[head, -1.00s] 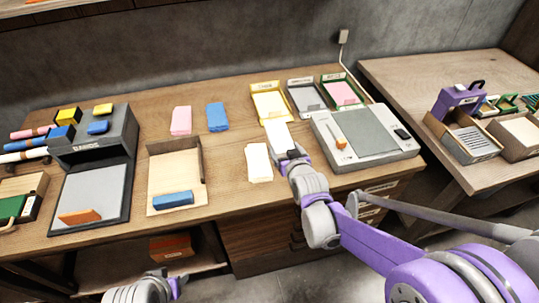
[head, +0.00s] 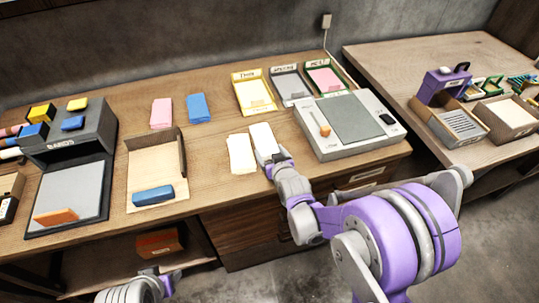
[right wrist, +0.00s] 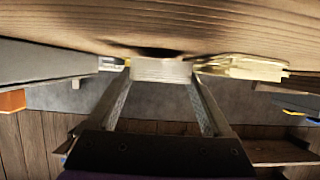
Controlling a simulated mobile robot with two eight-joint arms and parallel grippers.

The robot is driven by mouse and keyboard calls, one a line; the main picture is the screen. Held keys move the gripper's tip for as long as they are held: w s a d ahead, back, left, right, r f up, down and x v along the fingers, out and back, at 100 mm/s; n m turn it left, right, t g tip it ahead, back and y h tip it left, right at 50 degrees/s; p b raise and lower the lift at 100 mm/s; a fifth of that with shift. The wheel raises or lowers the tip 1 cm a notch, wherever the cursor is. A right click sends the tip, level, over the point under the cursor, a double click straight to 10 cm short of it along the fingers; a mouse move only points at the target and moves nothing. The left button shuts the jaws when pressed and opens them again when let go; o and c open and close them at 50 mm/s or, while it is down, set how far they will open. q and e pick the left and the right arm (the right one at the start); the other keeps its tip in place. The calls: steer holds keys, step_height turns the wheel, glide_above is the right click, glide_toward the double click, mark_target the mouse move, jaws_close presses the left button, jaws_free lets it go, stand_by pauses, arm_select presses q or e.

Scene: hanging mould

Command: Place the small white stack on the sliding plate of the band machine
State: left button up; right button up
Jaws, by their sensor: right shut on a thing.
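A small white stack (head: 262,136) is held in my right gripper (head: 273,157), low over the table's front part. In the right wrist view the fingers (right wrist: 160,85) are shut on the sides of the white stack (right wrist: 160,71). I cannot tell whether it touches the tabletop. A cream stack (head: 241,154) lies just left of it. The dark grey band machine (head: 75,140) stands at the far left, its lettering hard to read. Its light grey plate (head: 75,188) bears an orange block (head: 57,216). My left gripper (head: 170,281) is at the bottom edge, its jaws unclear.
A cream tray (head: 152,165) with a blue block (head: 152,195) stands between the band machine and the cream stack. A white machine (head: 315,148) is close on the right. Pink (head: 161,113) and blue (head: 198,108) stacks and several labelled trays (head: 253,92) lie behind.

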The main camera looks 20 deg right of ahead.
steer(key=shift+f, duration=0.45)
steer(key=shift+f, duration=0.15)
steer(key=o, duration=1.2)
steer(key=shift+o, duration=0.7)
